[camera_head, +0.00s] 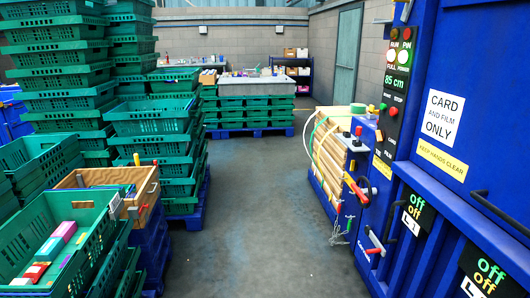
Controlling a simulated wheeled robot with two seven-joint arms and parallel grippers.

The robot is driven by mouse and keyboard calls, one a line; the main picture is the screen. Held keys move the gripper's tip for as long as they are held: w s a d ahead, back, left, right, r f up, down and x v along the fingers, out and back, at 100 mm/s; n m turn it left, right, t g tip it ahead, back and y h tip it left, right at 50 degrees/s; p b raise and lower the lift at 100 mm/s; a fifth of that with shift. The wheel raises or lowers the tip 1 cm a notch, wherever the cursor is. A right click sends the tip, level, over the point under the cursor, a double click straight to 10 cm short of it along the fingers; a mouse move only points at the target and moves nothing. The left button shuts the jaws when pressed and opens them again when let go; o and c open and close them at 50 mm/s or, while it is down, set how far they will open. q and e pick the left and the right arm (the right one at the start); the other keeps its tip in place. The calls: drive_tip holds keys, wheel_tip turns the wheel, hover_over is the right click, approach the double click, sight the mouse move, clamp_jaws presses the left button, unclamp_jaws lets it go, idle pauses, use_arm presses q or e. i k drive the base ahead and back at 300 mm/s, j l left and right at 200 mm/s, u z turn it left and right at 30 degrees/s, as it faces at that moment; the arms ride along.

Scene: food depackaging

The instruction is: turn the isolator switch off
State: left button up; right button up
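A blue machine (452,75) fills the right side. Its side carries a red-handled lever (356,189) beside a small round fitting, and a lower red-tipped handle (376,246). A black plate (413,209) reads "off" twice, in green and yellow, above a white L-shaped mark. A second similar plate (487,276) is at the bottom right, partly cut off by the frame. I cannot tell for sure which of these parts is the isolator switch, or its position. Neither of my grippers is in view.
A dark control panel (396,85) with coloured buttons and "85 cm" is on the machine. A strapped, light-coloured bale-like block (327,154) stands at its far end. Green crates (62,75) are stacked at left, with a wooden box (140,188) among them. The grey floor (254,215) between is clear.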

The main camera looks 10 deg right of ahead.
sight(353, 164)
drive_tip(key=i+z, duration=0.25)
drive_tip(key=i, duration=0.4)
drive_tip(key=i+z, duration=0.25)
drive_tip(key=i, duration=0.35)
drive_tip(key=i+j+z, duration=0.2)
drive_tip(key=i, duration=0.45)
drive_tip(key=i+z, duration=0.35)
drive_tip(key=i+j+z, duration=0.35)
drive_tip(key=i, duration=0.15)
drive_tip(key=i+j+z, duration=0.3)
drive_tip(key=i, duration=0.15)
